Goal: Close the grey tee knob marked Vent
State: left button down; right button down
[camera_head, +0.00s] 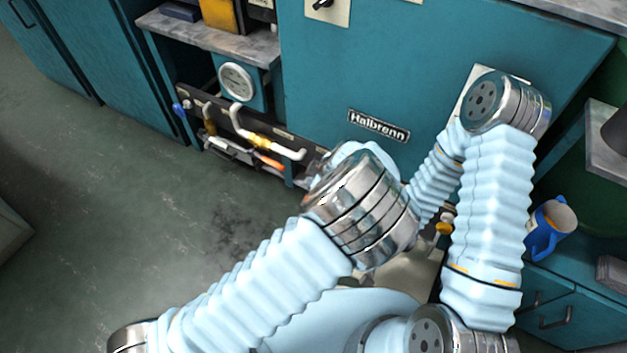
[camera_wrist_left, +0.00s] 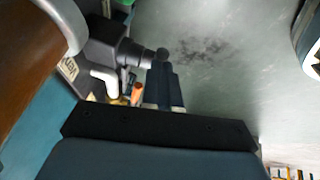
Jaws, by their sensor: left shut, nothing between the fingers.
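In the left wrist view my left gripper (camera_wrist_left: 165,82) is shut and empty, its dark fingers together. Just beyond the fingertips is a dark grey fitting (camera_wrist_left: 108,43) with a short stem and a rounded end.
The teal Halbrenn cabinet (camera_head: 430,70) fills the back. Left of it are a round gauge (camera_head: 237,82), a white bent pipe (camera_head: 255,132), an orange-tipped part (camera_head: 270,161) and a blue knob (camera_head: 179,108). A blue jug (camera_head: 548,225) stands at right. The floor (camera_head: 90,190) at left is clear.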

jog(key=shift+f, duration=0.3)
dwell(0.6)
dwell(0.4)
